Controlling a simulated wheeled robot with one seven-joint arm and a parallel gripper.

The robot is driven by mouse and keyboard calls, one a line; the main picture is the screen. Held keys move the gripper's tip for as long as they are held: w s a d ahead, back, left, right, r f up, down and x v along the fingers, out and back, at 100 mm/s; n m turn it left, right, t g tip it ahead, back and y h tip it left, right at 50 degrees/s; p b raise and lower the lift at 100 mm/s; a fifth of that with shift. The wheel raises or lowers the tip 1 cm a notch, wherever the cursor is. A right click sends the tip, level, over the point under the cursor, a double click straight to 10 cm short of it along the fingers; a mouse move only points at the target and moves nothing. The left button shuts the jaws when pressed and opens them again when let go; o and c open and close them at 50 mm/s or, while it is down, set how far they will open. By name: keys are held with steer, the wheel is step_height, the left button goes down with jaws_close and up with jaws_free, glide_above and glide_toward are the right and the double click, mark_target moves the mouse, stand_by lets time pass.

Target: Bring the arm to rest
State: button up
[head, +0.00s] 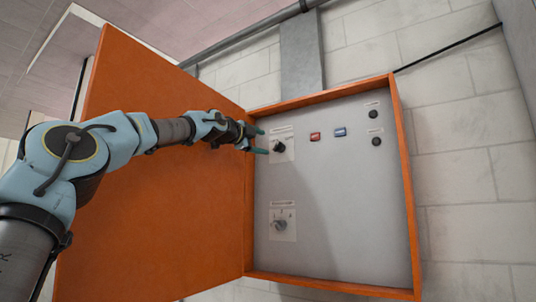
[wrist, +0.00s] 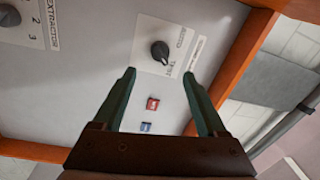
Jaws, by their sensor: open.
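My arm (head: 172,131) reaches from the left across the open orange door in the head view. My gripper (head: 262,141) is open, its two green fingers pointing at the upper black knob (head: 279,146) on the grey panel. In the wrist view my gripper (wrist: 163,85) shows its fingers spread wide with nothing between their tips. The black knob (wrist: 160,52) lies beyond the tips, between them in the picture. I see no contact with the knob.
The orange cabinet (head: 401,170) is open, its door (head: 160,215) swung left behind my arm. The panel bears a lower grey knob (head: 281,225), a red switch (head: 315,137), a blue switch (head: 340,132) and two small black knobs (head: 376,142). A block wall (head: 470,200) surrounds the cabinet.

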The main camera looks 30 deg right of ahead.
steer(key=shift+v, duration=0.8)
